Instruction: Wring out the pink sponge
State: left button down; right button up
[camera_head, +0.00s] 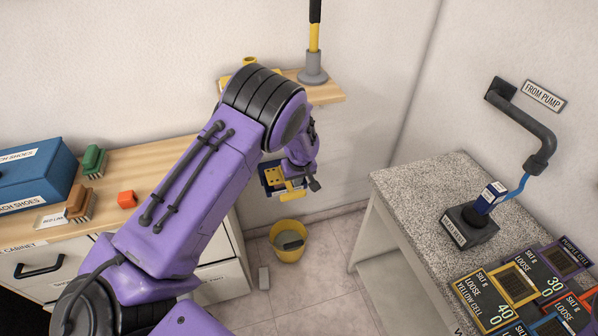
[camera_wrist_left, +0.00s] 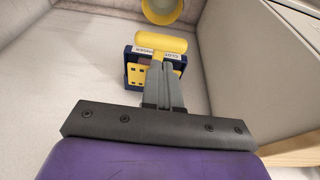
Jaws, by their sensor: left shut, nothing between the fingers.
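I cannot make out the pink sponge in either view. A blue and yellow wall-mounted wringer (camera_head: 277,182) with a perforated plate is partly hidden behind my left arm. In the left wrist view the wringer (camera_wrist_left: 134,75) shows a label and a yellow bar (camera_wrist_left: 160,43) across its front. My left gripper (camera_head: 314,184) is shut and empty beside the wringer. In the wrist view its grey fingers (camera_wrist_left: 164,88) are together and overlap the bar; contact is unclear. The inside of the wringer is mostly hidden.
A yellow bucket (camera_head: 287,256) with a dark object inside stands on the floor below. A wooden shelf (camera_head: 325,93) is above the wringer. A cabinet with brushes and a blue box (camera_head: 35,178) is left; a speckled counter (camera_head: 415,190) is right.

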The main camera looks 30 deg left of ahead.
pick_arm(q)
jog(key=v, duration=0.4)
jog(key=shift+w, duration=0.1)
